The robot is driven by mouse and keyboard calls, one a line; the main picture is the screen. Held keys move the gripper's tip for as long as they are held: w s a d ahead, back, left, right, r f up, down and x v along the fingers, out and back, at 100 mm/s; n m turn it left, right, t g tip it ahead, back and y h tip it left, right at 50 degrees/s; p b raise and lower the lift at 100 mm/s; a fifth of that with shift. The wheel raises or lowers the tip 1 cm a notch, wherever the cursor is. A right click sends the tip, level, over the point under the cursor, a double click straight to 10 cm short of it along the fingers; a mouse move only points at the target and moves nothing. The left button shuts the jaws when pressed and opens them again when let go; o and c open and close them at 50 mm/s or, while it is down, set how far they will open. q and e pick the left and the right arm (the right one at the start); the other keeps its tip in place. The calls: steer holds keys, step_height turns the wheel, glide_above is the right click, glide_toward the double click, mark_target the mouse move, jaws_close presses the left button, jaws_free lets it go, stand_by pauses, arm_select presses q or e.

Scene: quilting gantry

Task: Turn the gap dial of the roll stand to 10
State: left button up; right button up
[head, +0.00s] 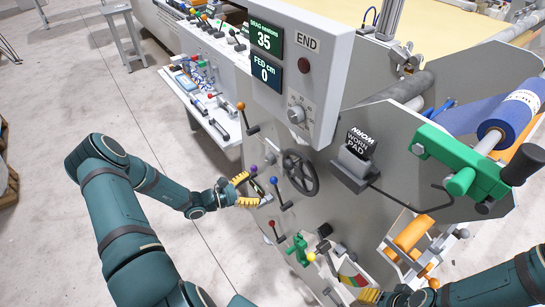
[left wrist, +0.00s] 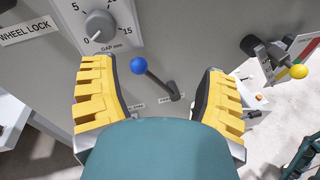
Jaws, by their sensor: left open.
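The gap dial (left wrist: 98,27) is a round grey knob on a pale plate in the left wrist view, marked "GAP mm". Its mark seems to point down-left near 0; 5 and 15 also show, and the top is cut off. My left gripper (head: 245,190) is open and empty beside the stand's panel in the head view. In the left wrist view its yellow fingers (left wrist: 160,100) frame a blue-knobbed lever (left wrist: 135,66); the dial is above the left finger, apart from it. I cannot make out the dial in the head view. My right gripper (head: 370,296) shows only partly at the bottom.
A handwheel (head: 300,172), a blue-knobbed lever (head: 273,181) and an orange-knobbed lever (head: 241,107) stand out from the panel. Another dial (head: 296,115) sits under the displays reading 35 and 0. A yellow-knobbed lever (left wrist: 299,70) is at right.

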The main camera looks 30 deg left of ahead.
mark_target(268, 161)
arm_select(q)
steer(key=a+r+n+t+y, duration=0.2)
steer(key=a+n+t+y, duration=0.1)
steer(key=a, duration=0.3)
steer(key=x, duration=0.4)
steer(key=b+x, duration=0.1)
steer(key=x, duration=0.9)
steer(key=shift+s+d+f, duration=0.1)
steer(key=shift+f, duration=0.25)
steer(key=shift+m, duration=0.3)
steer(key=c, duration=1.2)
